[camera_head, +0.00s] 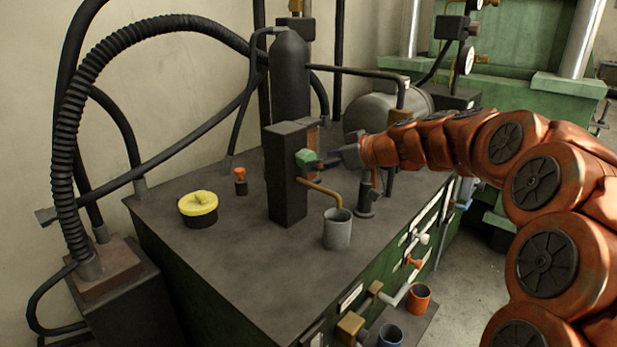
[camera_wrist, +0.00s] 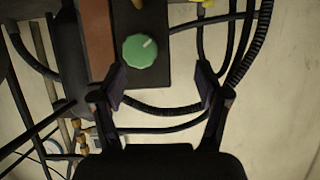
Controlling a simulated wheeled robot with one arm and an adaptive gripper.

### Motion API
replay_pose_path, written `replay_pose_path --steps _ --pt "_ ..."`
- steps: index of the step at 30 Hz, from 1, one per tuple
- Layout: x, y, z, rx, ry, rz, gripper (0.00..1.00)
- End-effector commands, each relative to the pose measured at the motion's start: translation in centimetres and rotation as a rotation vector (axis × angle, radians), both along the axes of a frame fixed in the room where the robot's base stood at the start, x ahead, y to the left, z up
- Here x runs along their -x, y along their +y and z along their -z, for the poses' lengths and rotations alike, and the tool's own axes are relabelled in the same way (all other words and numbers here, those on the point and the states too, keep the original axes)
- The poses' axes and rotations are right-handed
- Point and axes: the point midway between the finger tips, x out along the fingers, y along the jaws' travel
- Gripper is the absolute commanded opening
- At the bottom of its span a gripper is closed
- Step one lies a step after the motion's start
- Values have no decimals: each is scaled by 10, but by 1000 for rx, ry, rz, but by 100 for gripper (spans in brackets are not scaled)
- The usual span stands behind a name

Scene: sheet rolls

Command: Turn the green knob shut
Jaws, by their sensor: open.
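The green knob (camera_head: 304,157) sits on the side of a dark upright block on the bench. In the wrist view the green knob (camera_wrist: 141,50) is round with a pale mark pointing to the upper right. My gripper (camera_head: 330,160) is just right of the knob in the head view. In the wrist view my gripper (camera_wrist: 160,78) is open with nothing between its fingers. The knob lies ahead of the fingertips, left of the middle of the gap, nearer the left finger. I cannot tell from the views whether the left finger touches it.
A brass spout (camera_head: 322,192) comes from the block above a grey cup (camera_head: 337,229). A yellow-lidded pot (camera_head: 198,207) and a small orange-topped fitting (camera_head: 240,181) stand left on the bench (camera_head: 225,270). Black hoses arch at the left. A grey tank (camera_head: 390,108) lies behind.

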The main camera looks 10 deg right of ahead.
Motion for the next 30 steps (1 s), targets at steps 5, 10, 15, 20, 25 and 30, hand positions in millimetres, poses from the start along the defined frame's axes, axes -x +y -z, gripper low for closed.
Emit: replay_pose_path --steps 5,10,15,20,25,30 --pt "-18 -19 1 11 -58 28 75" --pt "-31 -11 7 12 -58 27 75" --pt "-49 4 17 12 -58 24 75" --pt "-64 14 25 12 -56 25 75" --pt "-72 21 30 11 -56 25 75" --pt "-74 22 30 11 -57 26 75"
